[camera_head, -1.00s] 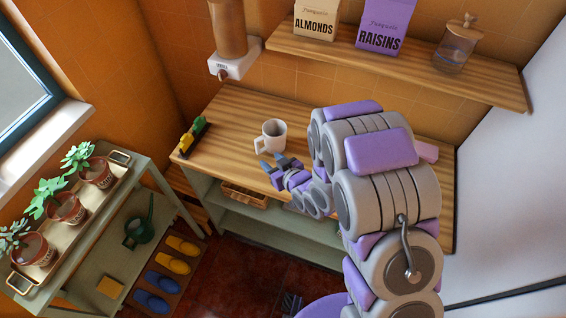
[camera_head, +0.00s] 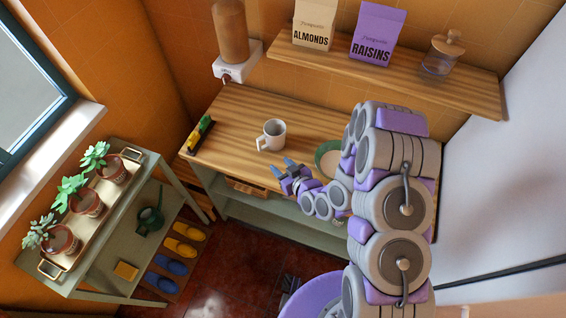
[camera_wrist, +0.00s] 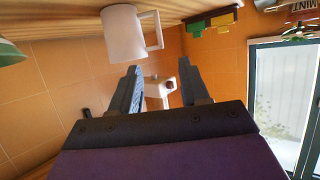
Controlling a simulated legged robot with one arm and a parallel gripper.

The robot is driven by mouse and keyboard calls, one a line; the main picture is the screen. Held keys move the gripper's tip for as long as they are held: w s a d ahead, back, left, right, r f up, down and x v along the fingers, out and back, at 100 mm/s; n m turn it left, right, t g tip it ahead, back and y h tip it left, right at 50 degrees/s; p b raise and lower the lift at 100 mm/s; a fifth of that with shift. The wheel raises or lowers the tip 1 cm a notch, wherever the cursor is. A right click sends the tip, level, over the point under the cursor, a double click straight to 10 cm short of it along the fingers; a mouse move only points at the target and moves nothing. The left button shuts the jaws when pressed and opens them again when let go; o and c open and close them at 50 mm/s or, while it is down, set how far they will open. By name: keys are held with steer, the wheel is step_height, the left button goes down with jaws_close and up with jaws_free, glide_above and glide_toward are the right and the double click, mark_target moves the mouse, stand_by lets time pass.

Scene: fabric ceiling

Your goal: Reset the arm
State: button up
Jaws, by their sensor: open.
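My gripper (camera_head: 282,167) is at the front edge of the wooden counter (camera_head: 240,113) in the head view. It is open, with nothing between its fingers. In the wrist view my gripper (camera_wrist: 161,82) shows two dark fingers spread apart, and the picture is upside down. A white mug (camera_head: 272,135) stands on the counter just behind the fingertips, apart from them. The mug also shows in the wrist view (camera_wrist: 124,35). My arm comes from the lower right and hides part of the counter's right side.
A green bowl (camera_head: 327,158) sits partly behind my arm. A wall shelf (camera_head: 400,73) holds bags and a jar. A plant cart (camera_head: 125,230) stands at left.

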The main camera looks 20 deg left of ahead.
steer(key=shift+s+d, duration=0.1)
steer(key=shift+d, duration=0.1)
stand_by(0.6)
steer(key=w+d+r+g+h+b, duration=0.1)
steer(key=w+d+h+b, duration=0.1)
steer(key=d, duration=0.3)
steer(key=w+d+r+g+h+b, duration=0.1)
steer(key=w+d+h+b, duration=0.15)
steer(key=d, duration=0.25)
steer(key=s+d+r+m+g+h+b, duration=0.4)
steer(key=s+d, duration=0.3)
steer(key=d, duration=0.6)
steer(key=s+d+r+m+g+b, duration=0.1)
steer(key=s+r+m+b, duration=0.1)
steer(key=s, duration=0.6)
steer(key=s+d+r+m+g+h+b, duration=0.1)
steer(key=s+r, duration=0.3)
steer(key=s, duration=0.5)
steer(key=s+d+r+m+g+b, duration=0.2)
steer(key=s+d+r+m+b, duration=0.1)
steer(key=s, duration=0.5)
steer(key=shift+s+r+h+b, duration=0.3)
steer(key=shift+s+h+b, duration=0.05)
